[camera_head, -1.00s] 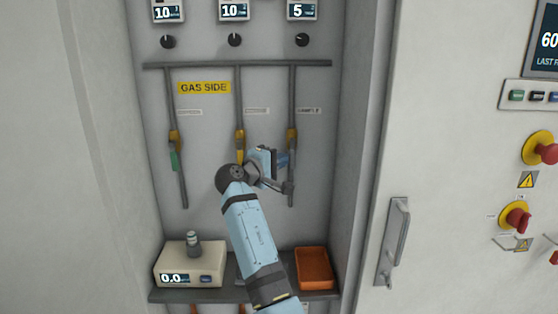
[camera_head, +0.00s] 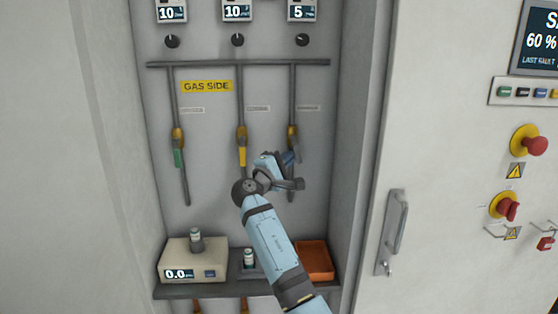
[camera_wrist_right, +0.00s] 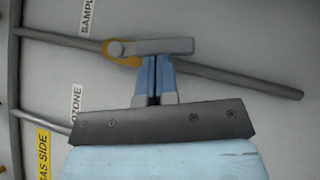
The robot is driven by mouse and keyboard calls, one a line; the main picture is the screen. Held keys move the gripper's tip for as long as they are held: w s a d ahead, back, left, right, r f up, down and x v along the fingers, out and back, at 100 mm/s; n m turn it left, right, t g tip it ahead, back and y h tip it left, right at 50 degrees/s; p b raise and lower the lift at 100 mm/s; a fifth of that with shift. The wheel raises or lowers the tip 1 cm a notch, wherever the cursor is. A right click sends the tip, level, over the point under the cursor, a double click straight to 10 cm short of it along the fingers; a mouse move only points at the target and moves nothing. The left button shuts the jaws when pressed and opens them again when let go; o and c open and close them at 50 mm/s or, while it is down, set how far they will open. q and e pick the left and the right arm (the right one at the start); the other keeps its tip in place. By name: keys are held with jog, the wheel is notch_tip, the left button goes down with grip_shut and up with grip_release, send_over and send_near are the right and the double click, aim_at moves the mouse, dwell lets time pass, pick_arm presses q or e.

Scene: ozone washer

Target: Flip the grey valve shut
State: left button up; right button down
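The grey valve (camera_head: 294,146) is on the right-hand pipe, with a yellow body and a grey lever. In the right wrist view its grey lever (camera_wrist_right: 165,46) lies at a slant to the pipe, not in line with it. My right gripper (camera_head: 289,158) is just below the valve in the head view. In the right wrist view its blue fingers (camera_wrist_right: 154,78) are together with only a thin dark gap, and their tips are right at the lever's edge. I cannot tell whether they touch it. My left gripper is not in view.
The left pipe has a green-handled valve (camera_head: 179,156), the middle pipe a yellow-handled valve (camera_head: 242,154). Below, a shelf holds a meter box (camera_head: 193,260), a small vial (camera_head: 249,257) and an orange tray (camera_head: 314,258). A cabinet wall with a handle (camera_head: 396,232) stands to the right.

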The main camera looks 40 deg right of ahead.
jog(key=s+d+r+n+t+y+b, duration=0.1)
jog(key=d+n+t+y+b, duration=0.1)
jog(key=n+t, duration=0.6)
jog(key=s+d+n+t+y+b, duration=0.2)
jog(key=n+t, duration=0.6)
jog(key=n, duration=0.5)
jog(key=shift+d+r, duration=0.4)
jog(key=shift+d, duration=0.25)
jog(key=shift+s+d+r, duration=0.1)
jog(key=shift+s+r, duration=0.05)
